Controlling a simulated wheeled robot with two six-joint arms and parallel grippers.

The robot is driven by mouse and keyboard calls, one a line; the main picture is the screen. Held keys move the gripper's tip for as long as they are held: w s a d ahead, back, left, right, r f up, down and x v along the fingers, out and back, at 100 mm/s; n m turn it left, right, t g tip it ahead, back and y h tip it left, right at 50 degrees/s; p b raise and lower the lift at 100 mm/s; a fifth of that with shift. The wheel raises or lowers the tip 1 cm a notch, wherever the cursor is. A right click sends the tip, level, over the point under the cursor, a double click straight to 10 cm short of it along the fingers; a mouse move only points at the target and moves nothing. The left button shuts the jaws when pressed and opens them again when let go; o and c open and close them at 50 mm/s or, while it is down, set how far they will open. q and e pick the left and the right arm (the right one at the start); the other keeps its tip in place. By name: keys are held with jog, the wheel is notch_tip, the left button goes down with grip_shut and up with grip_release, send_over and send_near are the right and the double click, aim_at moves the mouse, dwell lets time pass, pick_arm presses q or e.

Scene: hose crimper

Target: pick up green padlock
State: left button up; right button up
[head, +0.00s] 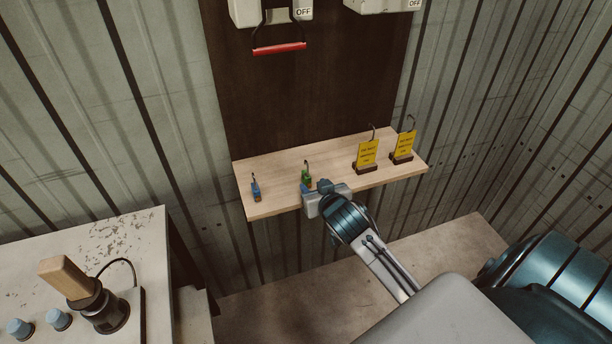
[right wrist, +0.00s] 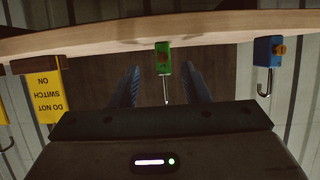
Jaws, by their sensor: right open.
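The green padlock (head: 306,178) stands on the wooden shelf (head: 270,206), between the blue padlock (head: 256,190) and the yellow tags. In the right wrist view the green padlock (right wrist: 163,58) shows with its shackle pointing down the picture, between the two blue fingers of my right gripper (right wrist: 160,88). The fingers are apart, one on each side of the shackle, with gaps to it. In the head view my right gripper (head: 314,187) is at the shelf's front edge, right by the green padlock and partly covering it. My left gripper is not in view.
The blue padlock also shows in the right wrist view (right wrist: 268,50). Two yellow tags (head: 367,153) (head: 404,144) stand on the shelf to the right. A switch box with a red handle (head: 279,48) hangs above. A worn control table (head: 140,235) is at lower left.

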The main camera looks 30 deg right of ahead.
aim_at(309, 182)
jog(key=shift+w+d, duration=0.1)
jog(key=shift+w, duration=0.25)
jog(key=x, duration=0.1)
jog(key=p+x, duration=0.1)
jog(key=x, duration=0.1)
jog(key=shift+w+a+p, duration=0.2)
jog(key=shift+p, duration=0.1)
jog(key=shift+w+d+f, duration=0.15)
jog(key=shift+w+f, duration=0.25)
jog(key=shift+w, duration=0.05)
jog(key=shift+s, duration=0.1)
grip_shut()
